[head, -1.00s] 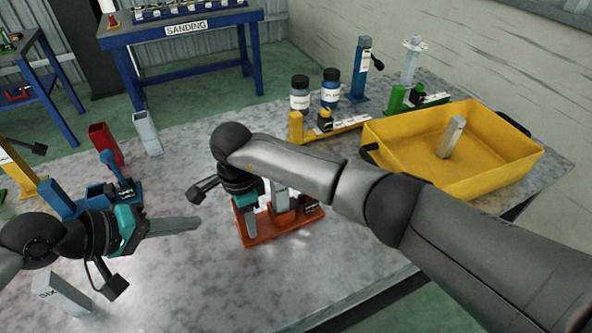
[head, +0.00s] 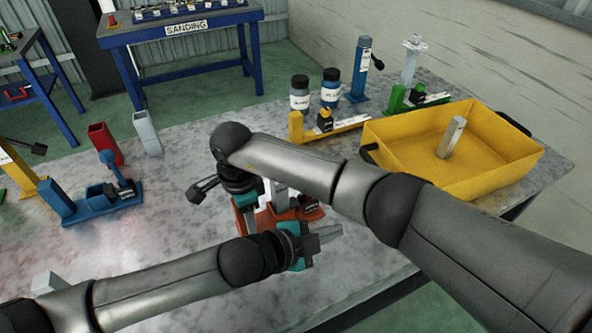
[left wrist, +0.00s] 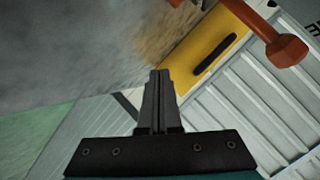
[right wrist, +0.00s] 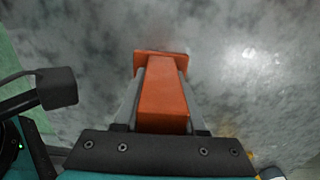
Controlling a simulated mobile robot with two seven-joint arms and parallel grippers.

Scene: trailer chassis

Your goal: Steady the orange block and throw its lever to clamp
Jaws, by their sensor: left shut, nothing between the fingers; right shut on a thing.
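The orange block (head: 300,212) stands on the table in the head view, partly hidden by my arms. My right gripper (head: 247,215) is shut on its orange upright, which shows between the fingers in the right wrist view (right wrist: 163,95). My left gripper (head: 328,234) is shut and empty, just in front of and to the right of the block. In the left wrist view its closed fingers (left wrist: 158,95) point past an orange lever knob (left wrist: 286,50) at the upper right. The fingers look apart from the knob.
A yellow bin (head: 400,172) with a grey piece in it stands at the right. Yellow (head: 296,127), green (head: 397,100) and blue (head: 70,208) clamp blocks stand around the table. The table's front edge is close to the left gripper.

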